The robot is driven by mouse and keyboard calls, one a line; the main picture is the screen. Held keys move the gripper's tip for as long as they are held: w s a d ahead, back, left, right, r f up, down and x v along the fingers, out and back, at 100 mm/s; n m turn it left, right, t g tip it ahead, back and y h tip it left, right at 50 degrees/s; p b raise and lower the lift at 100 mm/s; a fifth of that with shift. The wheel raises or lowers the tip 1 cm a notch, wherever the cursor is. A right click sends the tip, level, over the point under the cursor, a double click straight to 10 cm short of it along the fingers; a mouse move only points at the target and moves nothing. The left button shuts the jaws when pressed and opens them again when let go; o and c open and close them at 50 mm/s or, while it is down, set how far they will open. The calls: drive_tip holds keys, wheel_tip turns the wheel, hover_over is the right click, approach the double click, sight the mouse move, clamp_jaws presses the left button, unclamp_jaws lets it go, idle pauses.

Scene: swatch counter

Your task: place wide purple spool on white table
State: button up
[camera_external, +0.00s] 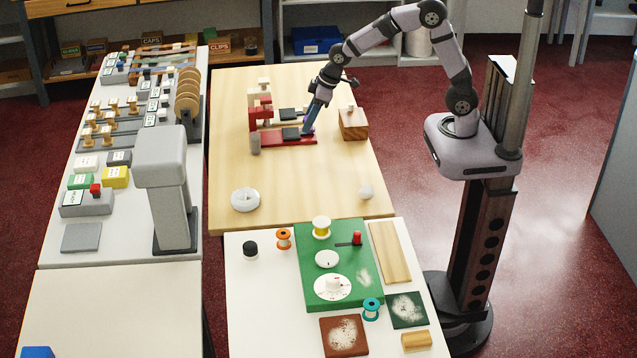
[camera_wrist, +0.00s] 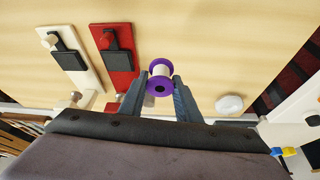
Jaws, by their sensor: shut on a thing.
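The wide purple spool (camera_wrist: 160,86) has purple flanges and a pale core. In the wrist view it sits between the two fingertips of my gripper (camera_wrist: 159,95), which is shut on it. In the external view my gripper (camera_external: 308,126) points down over the wooden table, beside the red-based stand, and mostly hides the spool. The white table (camera_external: 255,310) is in front of the wooden table at the bottom of the external view, well away from my gripper.
A red stand (camera_external: 290,139) and a wooden block (camera_external: 353,123) flank my gripper.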

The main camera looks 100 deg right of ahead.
drive_tip(key=shift+f+p, duration=0.35)
drive_tip(key=shift+f, duration=4.65)
drive_tip(key=shift+f, duration=0.15)
drive_tip(key=o, duration=1.1)
